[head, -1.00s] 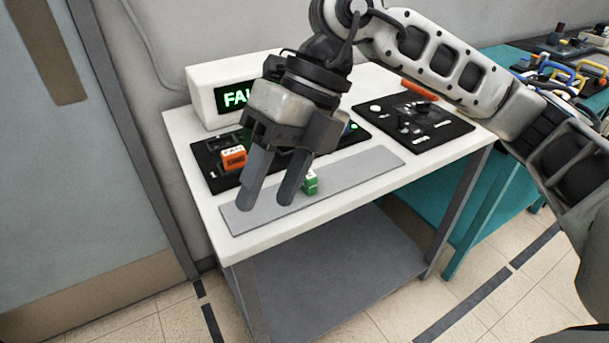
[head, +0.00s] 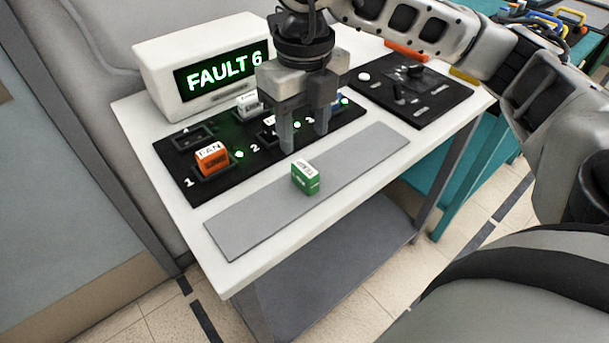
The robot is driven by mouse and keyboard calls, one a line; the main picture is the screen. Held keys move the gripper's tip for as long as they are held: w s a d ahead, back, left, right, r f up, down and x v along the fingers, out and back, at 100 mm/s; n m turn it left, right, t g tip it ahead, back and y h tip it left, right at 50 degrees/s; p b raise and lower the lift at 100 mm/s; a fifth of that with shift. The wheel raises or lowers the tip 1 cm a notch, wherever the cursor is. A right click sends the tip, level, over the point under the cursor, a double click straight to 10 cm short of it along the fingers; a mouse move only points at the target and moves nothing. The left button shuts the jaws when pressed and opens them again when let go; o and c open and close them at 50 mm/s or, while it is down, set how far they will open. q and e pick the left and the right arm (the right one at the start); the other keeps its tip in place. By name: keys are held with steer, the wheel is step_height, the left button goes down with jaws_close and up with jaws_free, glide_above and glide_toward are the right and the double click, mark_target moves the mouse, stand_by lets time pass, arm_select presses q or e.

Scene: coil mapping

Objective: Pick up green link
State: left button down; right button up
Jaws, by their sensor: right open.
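The green link (head: 306,179) is a small block with a white labelled top. It sits on the grey strip (head: 250,215) along the front of the white table. My right gripper (head: 305,142) points down with its two fingers apart and nothing between them. In the picture its fingertips are just above and behind the green link, over the front edge of the black socket panel (head: 190,172). I cannot tell its exact height. My left gripper is not in view.
An orange link labelled FAN (head: 212,158) sits in the panel at position 1. White links (head: 248,105) stand behind, partly hidden by my gripper. A display box (head: 205,80) reads FAULT 6. A black control board (head: 410,90) lies at right. The grey strip is otherwise clear.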

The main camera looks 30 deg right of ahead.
mark_target(305, 168)
steer(key=shift+s+f+p, duration=0.2)
steer(key=shift+f+p, duration=0.1)
steer(key=shift+f, duration=3.15)
jaws_close()
